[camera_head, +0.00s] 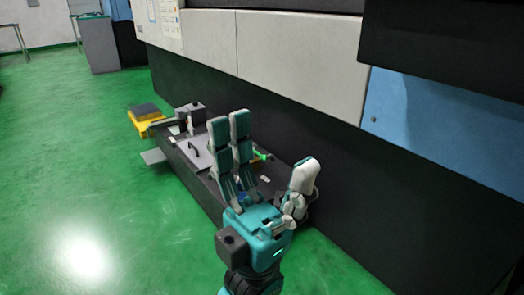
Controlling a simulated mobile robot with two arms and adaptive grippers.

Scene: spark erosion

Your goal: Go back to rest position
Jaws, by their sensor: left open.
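My left gripper (260,160) shows in the lower middle of the head view, at the end of a teal and dark arm that rises from the bottom edge. It has two pale-grey and teal fingers side by side on the left and a single one on the right. The fingers are spread apart, and nothing shows between them. It covers part of a low dark bench behind it. My right gripper is not in the frame.
The low dark bench (205,197) carries a grey plate and small fittings, with a yellow block (143,117) at its far end. A large machine with grey panels (300,52) and a black lower wall stands right behind it. Green floor (70,180) is clear on the left.

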